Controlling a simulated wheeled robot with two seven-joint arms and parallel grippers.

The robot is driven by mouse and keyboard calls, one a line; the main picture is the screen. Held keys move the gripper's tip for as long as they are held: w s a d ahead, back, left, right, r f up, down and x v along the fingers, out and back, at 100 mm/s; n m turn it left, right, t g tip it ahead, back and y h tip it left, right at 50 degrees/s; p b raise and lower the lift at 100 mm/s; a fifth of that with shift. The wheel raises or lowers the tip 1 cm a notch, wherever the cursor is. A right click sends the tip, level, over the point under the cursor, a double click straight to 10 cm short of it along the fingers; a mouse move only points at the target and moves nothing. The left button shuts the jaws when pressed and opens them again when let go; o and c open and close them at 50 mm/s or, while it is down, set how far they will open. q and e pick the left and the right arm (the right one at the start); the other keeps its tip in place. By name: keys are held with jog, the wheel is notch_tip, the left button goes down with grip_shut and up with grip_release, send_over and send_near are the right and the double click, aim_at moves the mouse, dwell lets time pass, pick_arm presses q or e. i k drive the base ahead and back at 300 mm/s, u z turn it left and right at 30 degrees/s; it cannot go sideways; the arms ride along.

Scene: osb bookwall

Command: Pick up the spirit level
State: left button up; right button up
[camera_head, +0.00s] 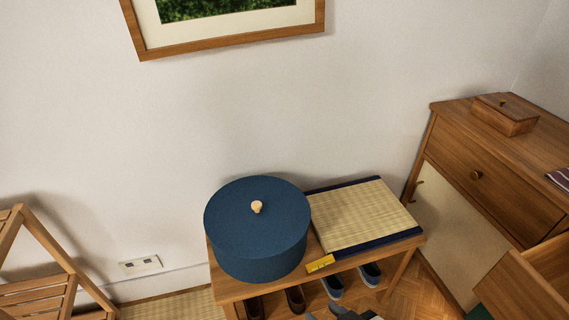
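The spirit level (320,263) is a small yellow bar. It lies on the front edge of the wooden bench top (232,289), between a round blue box and a woven mat. My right gripper (345,314) shows only as grey tips at the bottom edge, below and a little right of the spirit level and apart from it in the picture. Most of it is cut off, so I cannot tell whether it is open or shut. My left gripper is not in view.
The blue lidded box (257,236) stands close left of the level; the blue-edged mat (362,217) lies behind and right. Shoes (369,274) sit on the shelf below.

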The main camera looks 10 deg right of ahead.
aim_at(315, 266)
jog(key=z, duration=0.55)
jog(key=k, duration=1.3)
jog(key=z, duration=0.65)
jog(key=i, duration=1)
jog(key=z, duration=0.3)
